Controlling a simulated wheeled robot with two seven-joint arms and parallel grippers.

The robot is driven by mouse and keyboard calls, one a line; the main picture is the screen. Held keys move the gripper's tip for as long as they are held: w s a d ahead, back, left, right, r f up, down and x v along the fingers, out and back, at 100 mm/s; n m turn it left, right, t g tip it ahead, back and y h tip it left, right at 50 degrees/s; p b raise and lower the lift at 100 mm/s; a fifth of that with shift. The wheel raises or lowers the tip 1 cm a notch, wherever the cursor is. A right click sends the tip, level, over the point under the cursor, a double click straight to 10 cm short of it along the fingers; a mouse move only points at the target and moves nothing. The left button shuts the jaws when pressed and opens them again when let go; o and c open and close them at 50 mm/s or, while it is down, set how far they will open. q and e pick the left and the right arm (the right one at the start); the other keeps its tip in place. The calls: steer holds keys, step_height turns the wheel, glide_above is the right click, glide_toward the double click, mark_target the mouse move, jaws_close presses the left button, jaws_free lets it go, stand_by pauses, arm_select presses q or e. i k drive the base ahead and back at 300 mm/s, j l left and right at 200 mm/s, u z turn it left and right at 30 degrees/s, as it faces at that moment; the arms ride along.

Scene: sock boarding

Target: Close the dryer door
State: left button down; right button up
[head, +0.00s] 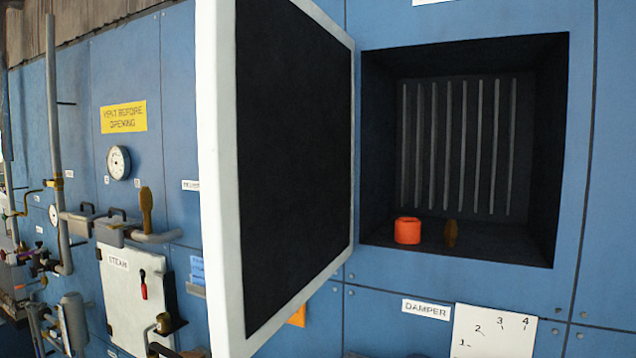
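The dryer door (294,150) stands wide open in the head view. It is a thick panel with a white frame and a dark inner face, and it meets the wall along the left side of the dryer opening. The dryer chamber (540,150) is a dark square recess with vertical bars at its back. Neither of my grippers shows in the head view. The door's handle side is hidden.
A blue panelled wall (610,150) surrounds the opening. Pipes (52,150), a gauge (118,162) and a white STEAM box (122,290) stand out from the wall left of the door. A DAMPER label (426,309) and a numbered white plate (492,335) are below the opening.

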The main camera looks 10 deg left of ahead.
mark_target(276, 78)
steer(key=i+j+z, duration=0.2)
steer(key=j+z, duration=0.3)
steer(key=j, duration=0.45)
steer(key=j+z, duration=0.5)
steer(key=j, duration=0.45)
